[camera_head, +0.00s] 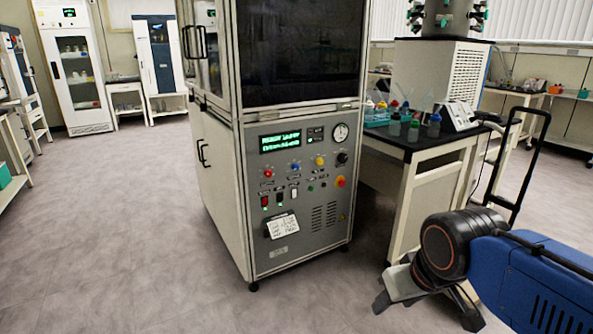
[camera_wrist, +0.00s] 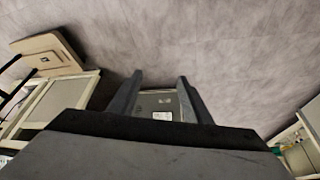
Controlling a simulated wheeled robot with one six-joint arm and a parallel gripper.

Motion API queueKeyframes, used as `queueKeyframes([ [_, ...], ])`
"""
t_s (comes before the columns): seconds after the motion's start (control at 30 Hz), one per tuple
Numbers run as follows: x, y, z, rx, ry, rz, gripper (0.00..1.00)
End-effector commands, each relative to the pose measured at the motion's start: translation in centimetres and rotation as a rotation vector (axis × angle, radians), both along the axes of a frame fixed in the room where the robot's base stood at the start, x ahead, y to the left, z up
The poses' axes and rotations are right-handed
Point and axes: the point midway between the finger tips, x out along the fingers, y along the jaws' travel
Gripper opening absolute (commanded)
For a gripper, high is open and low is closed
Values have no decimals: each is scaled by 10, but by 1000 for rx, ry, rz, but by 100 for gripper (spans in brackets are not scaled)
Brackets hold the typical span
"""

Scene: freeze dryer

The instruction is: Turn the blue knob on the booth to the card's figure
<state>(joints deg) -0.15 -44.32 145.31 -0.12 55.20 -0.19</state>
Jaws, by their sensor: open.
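The booth (camera_head: 330,235) is a tall cabinet with a grey control panel, left of my gripper in the head view. The blue knob (camera_head: 295,167) sits on the panel between a red knob (camera_head: 268,174) and a yellow knob (camera_head: 320,161). A white card (camera_head: 283,225) is fixed low on the panel; its writing is too small to read. My gripper (camera_head: 424,311) is at the lower right, apart from the booth and pointing down. In the wrist view its two fingers (camera_wrist: 159,95) are spread, with a grey panel with a white label (camera_wrist: 162,116) seen beyond them.
A green-lit display (camera_head: 280,142), a round gauge (camera_head: 341,132) and a red button on yellow (camera_head: 340,182) share the panel. A bench (camera_head: 420,152) with bottles stands right of the booth. A black cart handle (camera_head: 515,160) rises behind my arm. Floor left of the booth is clear.

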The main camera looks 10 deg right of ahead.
Motion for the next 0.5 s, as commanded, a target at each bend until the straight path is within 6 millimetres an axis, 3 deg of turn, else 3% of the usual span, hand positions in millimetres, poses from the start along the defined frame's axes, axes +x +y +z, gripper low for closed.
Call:
queueKeyframes([
  [0.17, 28, -5, 7, -55, -37, 78, 45],
  [0.5, 161, -28, 34, -372, -204, 475, 45],
])
